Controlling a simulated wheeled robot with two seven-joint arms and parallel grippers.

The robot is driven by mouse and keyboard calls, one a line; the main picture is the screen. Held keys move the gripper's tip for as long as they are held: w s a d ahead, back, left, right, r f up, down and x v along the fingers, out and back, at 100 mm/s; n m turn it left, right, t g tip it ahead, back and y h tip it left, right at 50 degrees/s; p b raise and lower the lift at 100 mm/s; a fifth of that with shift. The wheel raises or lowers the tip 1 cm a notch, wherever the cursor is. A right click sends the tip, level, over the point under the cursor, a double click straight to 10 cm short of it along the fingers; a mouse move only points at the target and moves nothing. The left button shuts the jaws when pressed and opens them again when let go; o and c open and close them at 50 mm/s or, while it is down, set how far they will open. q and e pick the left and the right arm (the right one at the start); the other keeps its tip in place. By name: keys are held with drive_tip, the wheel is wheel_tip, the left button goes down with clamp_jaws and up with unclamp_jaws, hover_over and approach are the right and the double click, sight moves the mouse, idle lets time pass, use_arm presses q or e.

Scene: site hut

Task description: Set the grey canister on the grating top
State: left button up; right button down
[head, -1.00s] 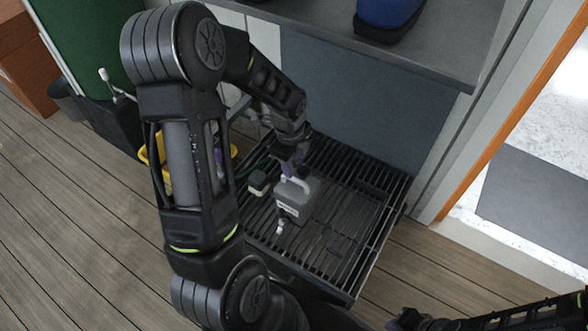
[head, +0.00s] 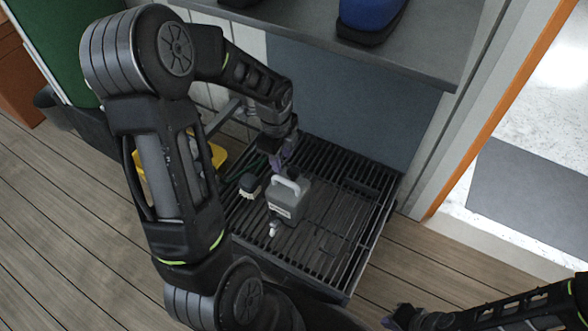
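The grey canister (head: 290,203) stands upright on the black grating top (head: 345,225), with its light handle uppermost and a white label on its front. My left gripper (head: 281,160) is just behind and above the canister's handle.
A small brush (head: 250,186) lies left of the canister, and a small white-tipped item (head: 273,229) lies in front. A yellow container (head: 218,156) is behind my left arm. A grey shelf (head: 400,55) overhangs the back. The grating's right side is free.

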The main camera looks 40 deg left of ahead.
use_arm(q)
drive_tip(key=s+d+f+n+h, duration=0.2)
drive_tip(key=d+f+n, duration=0.4)
drive_tip(key=d, duration=0.4)
drive_tip(key=s+d+f+n+h, duration=0.1)
drive_tip(key=s+d+f+n, duration=0.2)
drive_tip(key=d+f, duration=0.5)
drive_tip(key=s+d+f+n+h, duration=0.1)
drive_tip(key=s+d+f+n, duration=0.4)
drive_tip(key=s+d+n, duration=0.4)
drive_tip(key=shift+s+d+n, duration=0.3)
drive_tip(key=shift+d, duration=0.8)
